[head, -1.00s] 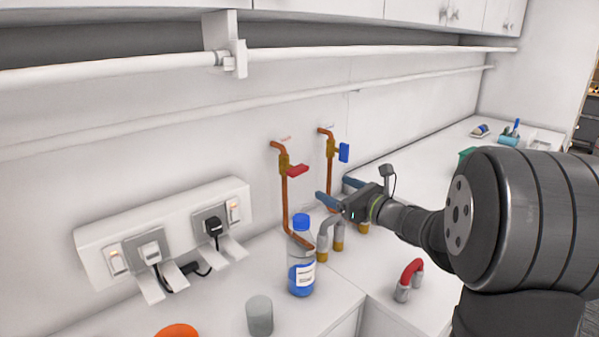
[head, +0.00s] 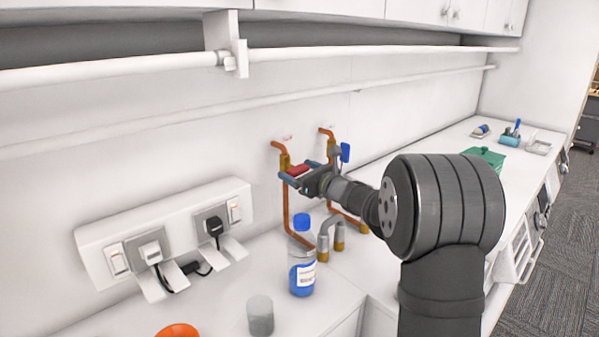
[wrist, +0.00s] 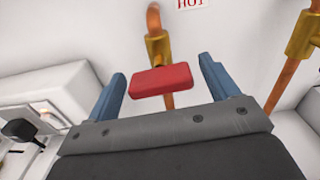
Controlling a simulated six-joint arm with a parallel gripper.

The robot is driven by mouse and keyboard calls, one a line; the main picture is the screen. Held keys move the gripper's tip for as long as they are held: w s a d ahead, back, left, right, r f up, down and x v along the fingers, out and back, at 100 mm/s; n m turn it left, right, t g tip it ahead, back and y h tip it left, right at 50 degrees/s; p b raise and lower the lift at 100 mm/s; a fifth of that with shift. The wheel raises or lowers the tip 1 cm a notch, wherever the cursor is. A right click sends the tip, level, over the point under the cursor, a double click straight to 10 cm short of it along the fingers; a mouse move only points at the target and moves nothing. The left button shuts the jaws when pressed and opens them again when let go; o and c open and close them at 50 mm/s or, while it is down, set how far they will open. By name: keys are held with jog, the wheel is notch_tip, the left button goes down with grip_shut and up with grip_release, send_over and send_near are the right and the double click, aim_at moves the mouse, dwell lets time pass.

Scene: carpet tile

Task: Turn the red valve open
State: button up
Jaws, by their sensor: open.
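The red valve handle (wrist: 161,81) sits on a brass body on a copper pipe under a "HOT" label in the wrist view. In the head view the red handle (head: 298,170) shows between the fingers of my gripper (head: 294,172). In the wrist view my gripper (wrist: 160,88) is open, with one blue finger on each side of the red handle. Gaps show between the handle and both fingers. The handle sticks out sideways from the pipe toward my gripper. I cannot tell from these frames how far along the handle the fingertips reach.
A second copper pipe with a blue valve handle (head: 345,152) stands just right. Below are a blue-capped bottle (head: 302,265), a grey bent pipe (head: 331,232) and a grey cylinder (head: 260,316). A socket panel (head: 165,232) is on the wall at left.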

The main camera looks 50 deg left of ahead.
jog(key=c, duration=1)
jog(key=shift+n, duration=0.3)
jog(key=n, duration=0.3)
jog(key=shift+n, duration=0.4)
jog(key=n, duration=0.4)
jog(key=shift+n, duration=0.3)
jog(key=n, duration=0.4)
jog(key=shift+n, duration=1.9)
